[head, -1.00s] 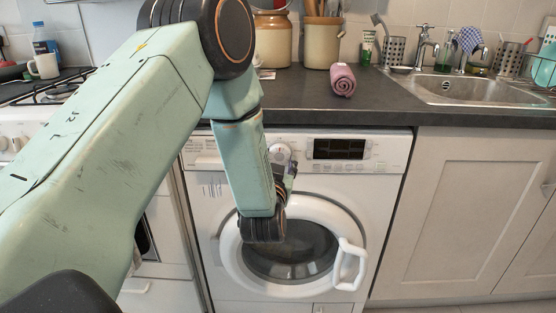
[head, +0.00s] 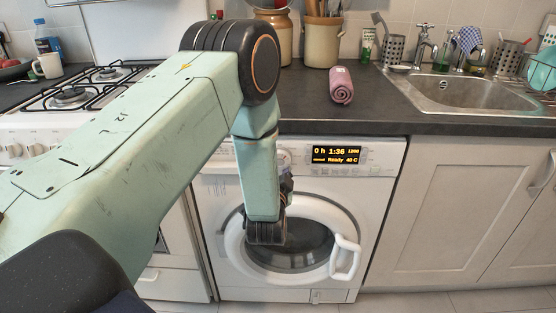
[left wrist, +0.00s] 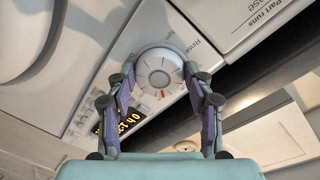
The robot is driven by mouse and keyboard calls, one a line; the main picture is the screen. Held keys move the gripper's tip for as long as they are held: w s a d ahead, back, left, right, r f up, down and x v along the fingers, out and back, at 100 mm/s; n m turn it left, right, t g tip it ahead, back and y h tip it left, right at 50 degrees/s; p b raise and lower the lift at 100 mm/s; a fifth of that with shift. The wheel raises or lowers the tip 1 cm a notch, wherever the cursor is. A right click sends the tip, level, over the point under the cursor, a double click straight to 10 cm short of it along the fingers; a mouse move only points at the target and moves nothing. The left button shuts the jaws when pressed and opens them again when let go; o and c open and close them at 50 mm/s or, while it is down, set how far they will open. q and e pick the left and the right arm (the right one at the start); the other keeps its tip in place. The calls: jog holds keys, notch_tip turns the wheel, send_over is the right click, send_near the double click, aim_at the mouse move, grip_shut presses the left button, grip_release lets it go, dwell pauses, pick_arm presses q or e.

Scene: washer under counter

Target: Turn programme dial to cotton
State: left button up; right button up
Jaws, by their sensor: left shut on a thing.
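The white washing machine (head: 215,200) stands under the counter. Its round white programme dial (left wrist: 159,64) shows in the left wrist view, with a small red mark at its lower rim. My left gripper (left wrist: 159,76) is shut on the dial, one finger on each side. My right gripper is not in view.
The round door (head: 238,262) with its white handle (head: 345,258) is below the panel. A rolled pink towel (head: 342,85) lies on the dark counter (head: 300,98). A sink (head: 480,92) is at right and a gas hob (head: 95,85) at left.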

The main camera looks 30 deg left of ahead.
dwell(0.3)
pick_arm(q)
jog(key=o, duration=1.2)
jog(key=v, duration=1.2)
jog(key=x, duration=1.2)
